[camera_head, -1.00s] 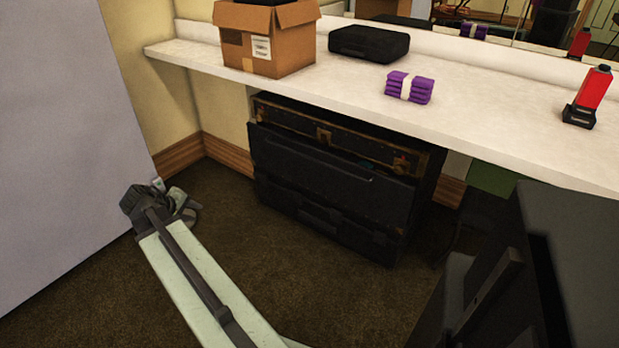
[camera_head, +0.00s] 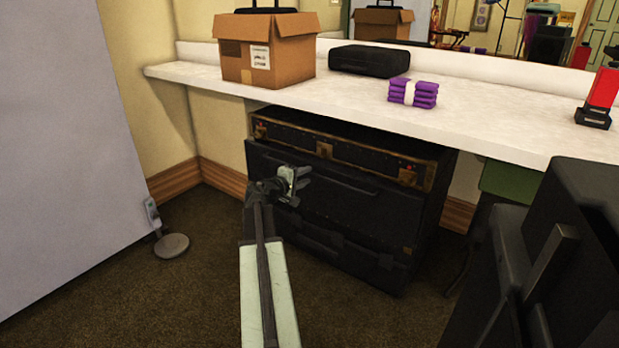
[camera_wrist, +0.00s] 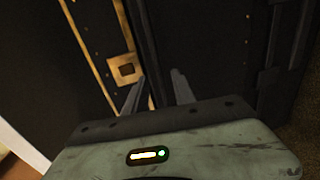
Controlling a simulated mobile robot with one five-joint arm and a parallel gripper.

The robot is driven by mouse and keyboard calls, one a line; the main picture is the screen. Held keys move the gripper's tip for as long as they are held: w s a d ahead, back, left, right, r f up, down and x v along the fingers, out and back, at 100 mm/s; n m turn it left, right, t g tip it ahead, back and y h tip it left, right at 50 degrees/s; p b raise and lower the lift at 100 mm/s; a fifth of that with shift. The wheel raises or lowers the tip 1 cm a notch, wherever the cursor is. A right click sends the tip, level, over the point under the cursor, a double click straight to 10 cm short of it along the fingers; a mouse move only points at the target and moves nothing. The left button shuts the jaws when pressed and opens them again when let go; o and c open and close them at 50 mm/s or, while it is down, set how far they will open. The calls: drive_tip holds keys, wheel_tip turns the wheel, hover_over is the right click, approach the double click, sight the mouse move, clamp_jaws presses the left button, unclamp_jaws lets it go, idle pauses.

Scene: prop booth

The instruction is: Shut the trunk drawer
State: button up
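The black trunk (camera_head: 415,178) with brass trim stands under the white counter. Its upper drawer (camera_head: 350,195) has a dark front with a long bar handle.
A cardboard box (camera_head: 235,65), a black case (camera_head: 368,60), a purple bundle (camera_head: 413,93) and a red object (camera_head: 602,92) sit on the counter (camera_head: 480,120). A pale panel (camera_head: 65,150) is at left, a dark bulky object (camera_head: 580,220) at right.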

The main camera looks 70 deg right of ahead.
drive_tip(key=shift+x, duration=1.2)
clamp_jaws()
idle(0.4)
